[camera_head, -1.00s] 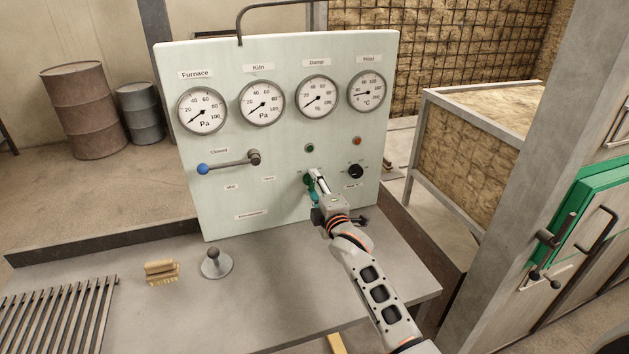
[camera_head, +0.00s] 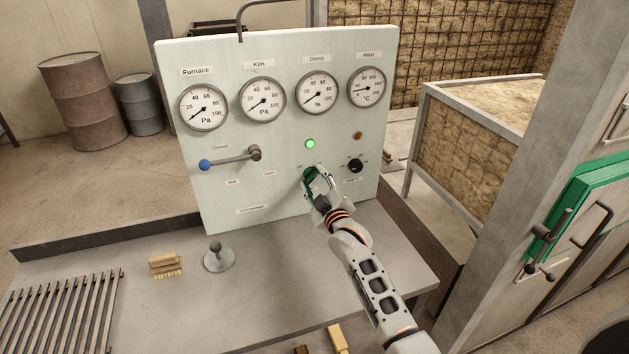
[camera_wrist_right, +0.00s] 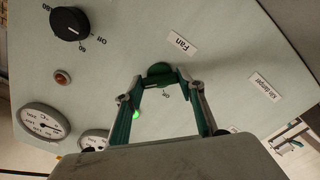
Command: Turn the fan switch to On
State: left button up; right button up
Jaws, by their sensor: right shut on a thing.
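The fan switch (camera_wrist_right: 159,71) is a green knob on the pale control panel (camera_head: 280,195). In the head view the switch (camera_head: 309,174) is partly hidden by my right gripper (camera_head: 316,180), whose fingers are shut on it. In the right wrist view the two fingers of my right gripper (camera_wrist_right: 161,82) reach to either side of the knob, beside the "Fan" label (camera_wrist_right: 181,43). The green lamp (camera_head: 310,144) above the switch is lit, and its glow also shows in the right wrist view (camera_wrist_right: 136,114). My left gripper is not in view.
A black knob (camera_head: 355,166) sits right of the switch, under a dark orange lamp (camera_head: 358,135). A blue-ended lever (camera_head: 229,160) is at left, below several gauges. A brush (camera_head: 165,265) and a grey knobbed stand (camera_head: 219,258) are on the table (camera_head: 270,295).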

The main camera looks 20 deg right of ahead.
dwell(0.5)
jog(key=o, duration=1.1)
jog(key=shift+o, duration=0.2)
jog(key=s, duration=1.2)
jog(key=shift+d, duration=0.2)
jog(key=shift+s+f, duration=0.1)
